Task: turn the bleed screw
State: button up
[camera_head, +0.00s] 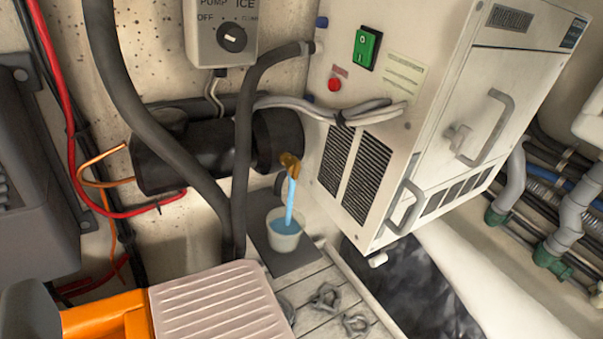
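A small brass fitting, which looks like the bleed screw (290,161), sits at the right end of a black cylindrical pump (190,155). A stream of blue liquid (290,200) runs down from it into a clear cup (286,243) on a dark mat. The cup holds some blue liquid. Part of my gripper (215,308) shows at the bottom left: an orange body and a pale ridged pad. It is in front of and below the fitting in the picture, apart from it. A second finger is not clearly visible, so its opening is hidden.
Thick black hoses (245,130) pass close to the left of the fitting. A white cabinet (400,110) with a green switch stands at the right. A control box (222,32) with a knob is above. Several metal shackles (325,297) lie on the slatted floor.

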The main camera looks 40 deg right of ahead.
aim_at(293, 166)
jog(key=z, duration=0.1)
jog(key=k, duration=0.9)
jog(key=z, duration=0.55)
jog(key=i, duration=1)
jog(key=u, duration=0.1)
